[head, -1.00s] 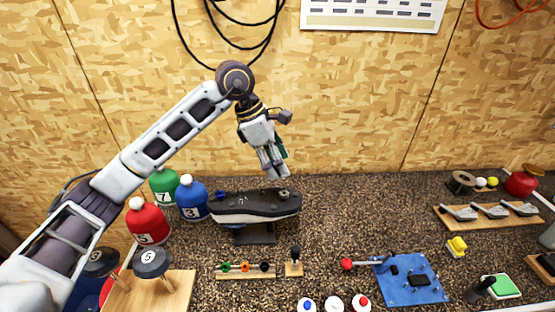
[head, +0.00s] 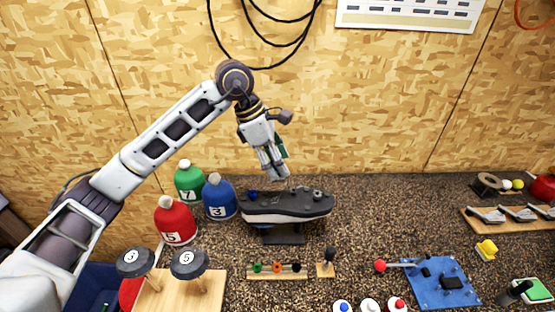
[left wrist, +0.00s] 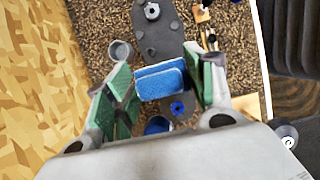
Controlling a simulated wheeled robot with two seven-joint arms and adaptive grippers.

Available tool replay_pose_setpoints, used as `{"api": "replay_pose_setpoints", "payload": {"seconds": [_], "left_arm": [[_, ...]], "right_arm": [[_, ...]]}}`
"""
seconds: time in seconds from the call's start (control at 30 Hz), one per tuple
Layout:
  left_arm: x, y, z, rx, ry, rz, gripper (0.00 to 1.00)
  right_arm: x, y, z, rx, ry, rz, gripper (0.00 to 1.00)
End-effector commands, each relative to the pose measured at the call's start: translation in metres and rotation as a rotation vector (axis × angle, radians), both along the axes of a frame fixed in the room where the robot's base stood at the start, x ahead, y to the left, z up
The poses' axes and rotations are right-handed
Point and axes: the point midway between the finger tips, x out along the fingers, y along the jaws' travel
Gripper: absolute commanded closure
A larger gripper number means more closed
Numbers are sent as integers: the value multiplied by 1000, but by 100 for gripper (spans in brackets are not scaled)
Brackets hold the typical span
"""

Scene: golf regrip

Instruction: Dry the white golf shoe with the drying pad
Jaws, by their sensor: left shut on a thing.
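The golf shoe (head: 287,218) lies sole up on a dark stand on the speckled bench, its dark sole with studs on top and a white band below. The sole (left wrist: 158,35) also shows at the top of the left wrist view. My left gripper (head: 275,173) hangs from above, its tips pointing down just above the shoe in the head view, apparently clear of it. It is shut on a blue pad (left wrist: 160,82) with a pale edge, seen between its green-lined fingers in the left wrist view. The pad cannot be made out in the head view. My right gripper is not in view.
Red (head: 175,220), blue (head: 218,198) and green (head: 188,183) numbered bottles stand left of the shoe. In front are a wooden strip with coloured rings (head: 276,271) and a dark knob (head: 329,256). A blue plate (head: 440,283) lies right.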

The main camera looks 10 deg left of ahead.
Motion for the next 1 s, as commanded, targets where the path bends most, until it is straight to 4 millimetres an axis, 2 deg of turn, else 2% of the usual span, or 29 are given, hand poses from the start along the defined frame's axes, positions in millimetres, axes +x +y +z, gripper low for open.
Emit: {"api": "replay_pose_setpoints", "payload": {"seconds": [0.67,1.0], "left_arm": [[-2,2,-3,0,1,17,65],[-2,2,-18,0,1,17,65]], "right_arm": [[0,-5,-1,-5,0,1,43],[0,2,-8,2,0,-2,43]]}}
